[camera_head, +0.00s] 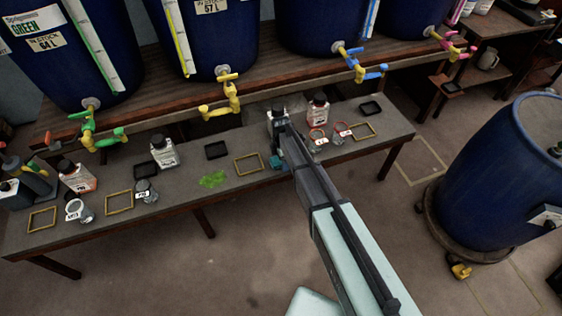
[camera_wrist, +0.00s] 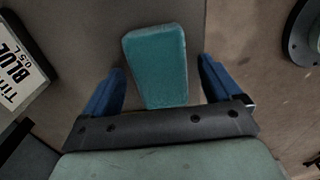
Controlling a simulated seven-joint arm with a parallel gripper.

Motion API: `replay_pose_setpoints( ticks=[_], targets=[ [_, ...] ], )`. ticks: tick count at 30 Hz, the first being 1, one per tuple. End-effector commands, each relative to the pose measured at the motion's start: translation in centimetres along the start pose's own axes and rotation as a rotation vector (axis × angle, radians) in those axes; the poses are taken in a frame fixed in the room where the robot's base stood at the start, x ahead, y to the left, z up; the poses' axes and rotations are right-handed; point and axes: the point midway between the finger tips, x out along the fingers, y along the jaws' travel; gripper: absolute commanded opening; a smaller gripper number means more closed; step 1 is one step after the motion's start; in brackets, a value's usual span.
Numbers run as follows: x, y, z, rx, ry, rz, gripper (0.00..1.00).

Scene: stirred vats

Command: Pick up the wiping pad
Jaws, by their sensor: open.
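The wiping pad (camera_wrist: 157,62) is a teal block. In the wrist view it lies on the bench between my gripper's two blue fingers, with a gap on each side. My gripper (camera_wrist: 163,85) is open and holds nothing. In the head view only a small teal part of the pad (camera_head: 276,162) shows beside my arm, near the bench's front edge. My gripper's fingertips are mostly hidden behind my arm there.
A tinting bottle labelled BLUE (camera_wrist: 20,68) stands left of my gripper. A green spill (camera_head: 213,179) lies left. Blue vats with taps (camera_head: 228,95) stand behind; a blue drum (camera_head: 490,170) stands right.

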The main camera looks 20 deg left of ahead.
Motion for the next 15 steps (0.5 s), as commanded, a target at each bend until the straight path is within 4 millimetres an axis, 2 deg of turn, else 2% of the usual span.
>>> replay_pose_setpoints(
  ticks=[7,15],
  targets=[
    [0.22,0.0,0.0,0.0,0.0,0.001,0.92],
    [0.21,-0.01,-0.01,0.0,0.0,0.0,0.66]
  ],
)
